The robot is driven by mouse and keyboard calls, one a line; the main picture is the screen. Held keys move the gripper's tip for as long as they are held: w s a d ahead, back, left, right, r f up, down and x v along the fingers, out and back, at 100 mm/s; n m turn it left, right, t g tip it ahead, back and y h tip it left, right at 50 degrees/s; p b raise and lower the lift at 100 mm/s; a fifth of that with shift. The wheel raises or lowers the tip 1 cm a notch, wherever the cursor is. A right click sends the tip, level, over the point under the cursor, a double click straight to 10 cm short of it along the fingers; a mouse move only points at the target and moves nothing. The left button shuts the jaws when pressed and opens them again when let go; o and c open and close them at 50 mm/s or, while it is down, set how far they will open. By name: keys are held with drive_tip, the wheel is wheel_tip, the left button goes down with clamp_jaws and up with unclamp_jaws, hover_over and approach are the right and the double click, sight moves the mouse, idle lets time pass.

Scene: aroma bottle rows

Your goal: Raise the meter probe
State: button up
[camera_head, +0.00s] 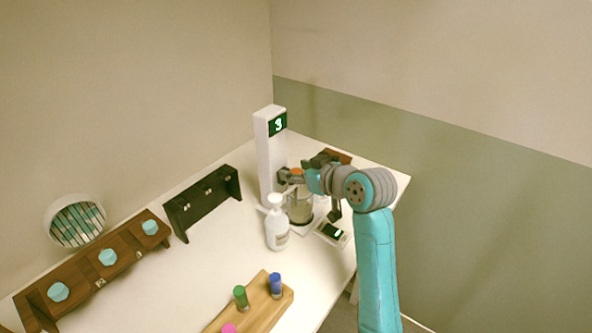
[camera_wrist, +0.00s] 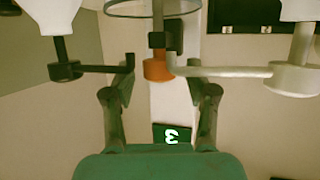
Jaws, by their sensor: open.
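The meter is a white tower (camera_head: 266,160) with a green display, also seen upside down in the wrist view (camera_wrist: 172,136). What looks like the probe has an orange top (camera_wrist: 158,69) and a black part beside it; the orange also shows in the head view (camera_head: 297,171), above a glass beaker (camera_head: 300,209). My gripper (camera_wrist: 160,78) is open, its fingers on either side of the orange top in the wrist view. I cannot tell whether they touch it. In the head view my gripper partly hides this spot.
A white pump bottle (camera_head: 277,228) stands close to the beaker. A small device (camera_head: 333,233) lies to the right. A black rack (camera_head: 203,203), a wooden rack with cyan-topped items (camera_head: 127,268) and a wooden block with coloured vials (camera_head: 250,305) stand farther left and nearer.

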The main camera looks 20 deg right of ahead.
drive_tip(key=shift+w+a+f, duration=0.15)
drive_tip(key=shift+w, duration=0.15)
clamp_jaws()
wheel_tip(320, 180, up, 11)
drive_tip(key=shift+r, duration=0.1)
idle(0.4)
drive_tip(key=shift+c, duration=0.4)
unclamp_jaws()
drive_tip(key=shift+o, duration=0.4)
